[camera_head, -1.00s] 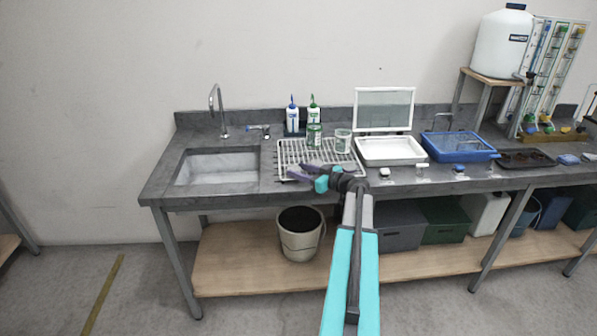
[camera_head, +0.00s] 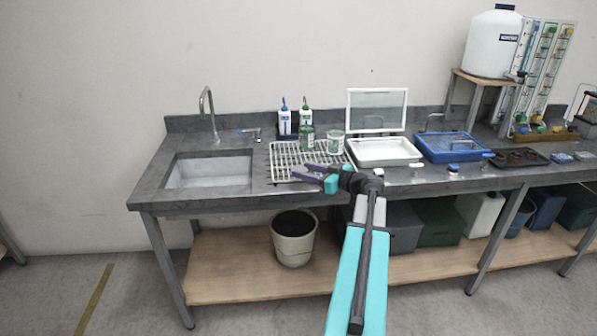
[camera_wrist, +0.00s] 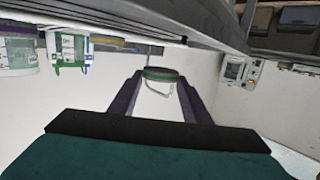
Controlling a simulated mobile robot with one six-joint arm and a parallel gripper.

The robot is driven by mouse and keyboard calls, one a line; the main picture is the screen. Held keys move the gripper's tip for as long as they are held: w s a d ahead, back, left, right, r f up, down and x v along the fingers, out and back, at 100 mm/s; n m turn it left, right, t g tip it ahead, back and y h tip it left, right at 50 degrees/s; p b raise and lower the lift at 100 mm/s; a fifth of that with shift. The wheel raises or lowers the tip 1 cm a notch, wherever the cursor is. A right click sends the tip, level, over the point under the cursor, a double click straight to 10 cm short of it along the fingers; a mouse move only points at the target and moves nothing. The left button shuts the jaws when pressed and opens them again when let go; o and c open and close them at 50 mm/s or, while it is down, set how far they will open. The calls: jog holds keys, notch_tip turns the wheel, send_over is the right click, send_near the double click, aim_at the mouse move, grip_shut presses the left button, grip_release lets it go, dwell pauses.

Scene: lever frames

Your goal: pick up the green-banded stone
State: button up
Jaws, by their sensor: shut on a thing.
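My gripper (camera_head: 308,172) shows in the head view with its purple fingers pointing left, over the front part of the white wire rack (camera_head: 283,160). In the wrist view my gripper (camera_wrist: 159,78) has its two dark fingers on either side of a small piece with a green band, the green-banded stone (camera_wrist: 162,74). It sits between the fingertips, and the gripper is shut on it. A pale shape lies below the band in that view; I cannot tell if it belongs to the stone. In the head view the stone is too small to make out.
A green-marked jar (camera_head: 307,139) and a clear beaker (camera_head: 335,143) stand on the rack. Two squeeze bottles (camera_head: 285,121) stand behind. The sink (camera_head: 210,172) is left; a white tray (camera_head: 385,158) and blue tray (camera_head: 453,150) are right. A bucket (camera_head: 293,250) stands below.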

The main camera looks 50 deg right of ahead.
jog(key=s+a+b, duration=0.1)
jog(key=s, duration=0.8)
jog(key=shift+r+b, duration=0.35)
jog(key=shift+r, duration=0.1)
